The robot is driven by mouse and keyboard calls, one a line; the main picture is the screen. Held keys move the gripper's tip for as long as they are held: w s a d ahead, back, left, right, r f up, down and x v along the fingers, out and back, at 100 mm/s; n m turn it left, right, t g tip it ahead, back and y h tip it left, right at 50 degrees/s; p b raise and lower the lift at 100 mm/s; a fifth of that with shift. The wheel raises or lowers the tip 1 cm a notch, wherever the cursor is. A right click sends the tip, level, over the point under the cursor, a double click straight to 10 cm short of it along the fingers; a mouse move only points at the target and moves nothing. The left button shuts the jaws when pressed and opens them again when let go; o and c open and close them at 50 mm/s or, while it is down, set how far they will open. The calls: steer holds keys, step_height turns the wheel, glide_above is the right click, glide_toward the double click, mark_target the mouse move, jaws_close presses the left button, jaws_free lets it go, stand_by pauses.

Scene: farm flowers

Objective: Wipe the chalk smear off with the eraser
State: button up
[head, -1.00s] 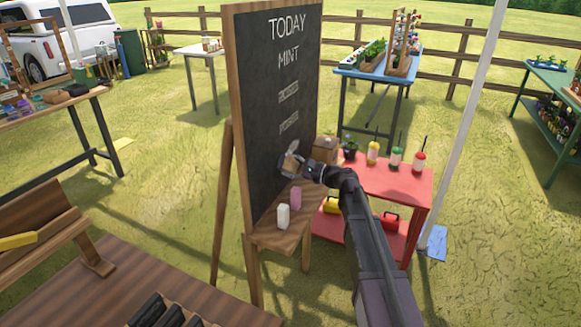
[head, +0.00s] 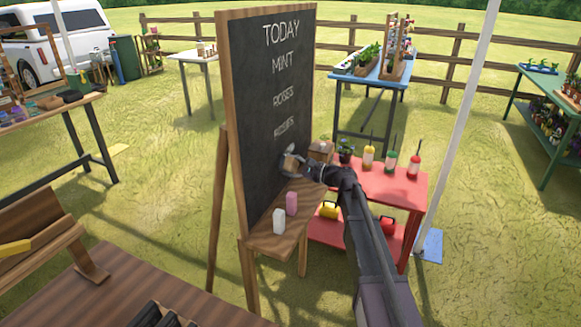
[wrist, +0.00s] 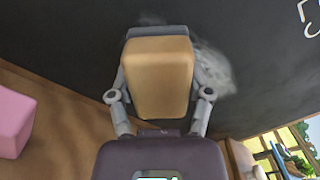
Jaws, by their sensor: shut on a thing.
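The black chalkboard (head: 258,140) stands in a wooden easel and carries chalk lettering. My gripper (head: 290,163) is at its lower right part. In the wrist view my gripper (wrist: 157,92) is shut on the eraser (wrist: 157,75), a tan block with a grey layer at its far end. The grey end is at the board's face; I cannot tell whether it touches. The whitish chalk smear (wrist: 215,70) shows on the board right beside and just above the eraser, partly hidden behind it.
A wooden ledge (head: 262,243) below the board holds a white block (head: 279,221) and a pink block (head: 292,203). A red table (head: 398,188) with bottles and a potted plant stands close to the right of my arm. A pale pole (head: 466,120) rises farther right.

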mark_target(295, 149)
steer(key=shift+w, duration=0.15)
steer(key=shift+w+d, duration=0.25)
steer(key=shift+w, duration=0.55)
steer(key=shift+w+d, duration=0.2)
steer(key=shift+w, duration=0.6)
steer(key=shift+w, duration=0.1)
steer(key=shift+w+d, duration=0.35)
steer(key=shift+w, duration=0.4)
steer(key=shift+w+d, duration=0.35)
steer(key=shift+w, duration=0.4)
steer(key=shift+w, duration=0.1)
steer(key=shift+w+d, duration=0.25)
steer(key=shift+w, duration=0.6)
steer(key=shift+w+d, duration=0.2)
steer(key=shift+w, duration=0.6)
steer(key=shift+s, duration=0.1)
